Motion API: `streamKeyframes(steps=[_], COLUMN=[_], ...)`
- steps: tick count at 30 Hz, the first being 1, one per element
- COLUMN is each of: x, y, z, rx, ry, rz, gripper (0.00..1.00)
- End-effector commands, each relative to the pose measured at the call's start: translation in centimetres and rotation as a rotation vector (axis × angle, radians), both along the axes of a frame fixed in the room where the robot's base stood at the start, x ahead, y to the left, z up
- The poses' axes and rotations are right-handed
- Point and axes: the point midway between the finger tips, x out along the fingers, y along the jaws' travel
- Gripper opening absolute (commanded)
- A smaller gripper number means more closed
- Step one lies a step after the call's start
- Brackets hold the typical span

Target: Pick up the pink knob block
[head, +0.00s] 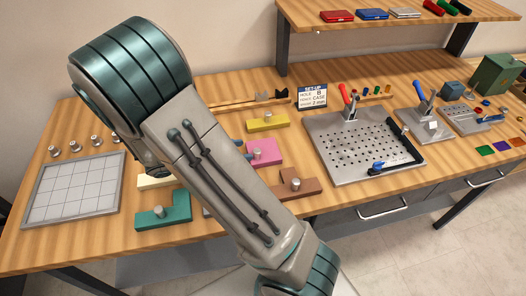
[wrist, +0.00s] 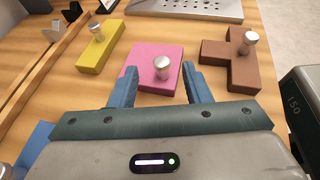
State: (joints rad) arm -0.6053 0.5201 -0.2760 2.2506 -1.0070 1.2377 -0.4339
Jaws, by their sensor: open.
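The pink knob block (wrist: 140,57) lies flat on the wooden table, with a round silver knob (wrist: 161,68) standing up from it. It also shows in the head view (head: 264,153), partly hidden behind my arm. In the wrist view my gripper (wrist: 160,85) is open. Its two blue fingers are apart, one on each side of the near part of the pink block, with the knob between them. I cannot tell how high the fingertips are above the block.
A yellow knob block (wrist: 97,49) lies left of the pink one and a brown knob block (wrist: 230,55) lies right. A teal block (head: 165,213) is at the table's front. A perforated metal plate (head: 345,172) with clamps stands to the right. A gridded tray (head: 75,187) is at left.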

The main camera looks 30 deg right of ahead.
Motion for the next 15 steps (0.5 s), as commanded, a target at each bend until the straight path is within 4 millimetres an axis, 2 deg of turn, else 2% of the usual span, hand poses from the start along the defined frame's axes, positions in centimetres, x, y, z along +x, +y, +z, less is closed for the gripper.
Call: streamKeyframes(steps=[8, 15], x=[-0.1, -0.2], y=[-2.0, -5.0], z=[-1.0, -2.8], rx=[0.0, 0.001], ry=[0.002, 0.001], rz=[-0.002, -0.003], gripper=[0.44, 0.44])
